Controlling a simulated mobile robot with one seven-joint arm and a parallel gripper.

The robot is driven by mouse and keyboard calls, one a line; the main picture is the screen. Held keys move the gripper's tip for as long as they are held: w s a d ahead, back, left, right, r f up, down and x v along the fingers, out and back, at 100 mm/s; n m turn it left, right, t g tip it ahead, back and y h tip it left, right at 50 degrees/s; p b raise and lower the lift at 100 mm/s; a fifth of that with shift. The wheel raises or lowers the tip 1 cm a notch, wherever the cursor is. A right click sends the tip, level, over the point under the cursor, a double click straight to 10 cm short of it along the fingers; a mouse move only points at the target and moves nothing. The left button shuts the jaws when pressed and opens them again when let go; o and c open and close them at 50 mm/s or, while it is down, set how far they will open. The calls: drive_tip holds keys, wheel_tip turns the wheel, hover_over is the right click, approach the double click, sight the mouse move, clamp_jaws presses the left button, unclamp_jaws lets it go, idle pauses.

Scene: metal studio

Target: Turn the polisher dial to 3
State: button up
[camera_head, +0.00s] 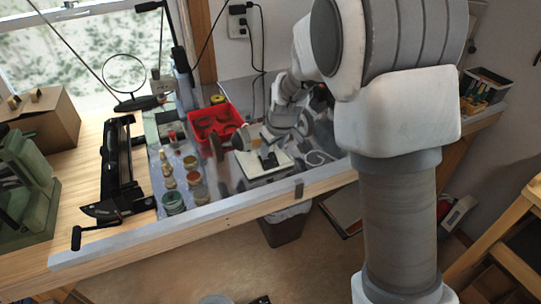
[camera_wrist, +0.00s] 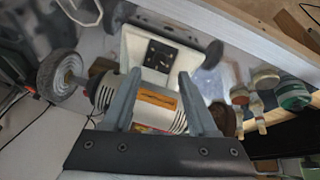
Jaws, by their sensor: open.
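The polisher stands on the bench, its pale base (camera_head: 258,170) showing left of my arm in the head view. In the wrist view I see its ribbed motor body (camera_wrist: 158,100) with an orange label, a grey round wheel (camera_wrist: 57,76) on its left shaft, and the white base behind. The black dial plate (camera_wrist: 160,56) is on that base; its setting is too small to read. My gripper (camera_wrist: 159,76) is open, its two fingers apart in front of the motor body with the dial beyond their tips. Contact with the polisher cannot be told.
A red bin (camera_head: 214,122) stands behind the polisher. Several jars, including a green one (camera_head: 173,202), stand to its left. A black clamp-like tool (camera_head: 117,170) lies further left. The bench's front edge (camera_head: 230,208) is close to the polisher.

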sight(270, 159)
drive_tip(key=shift+x, duration=3.15)
clamp_jaws()
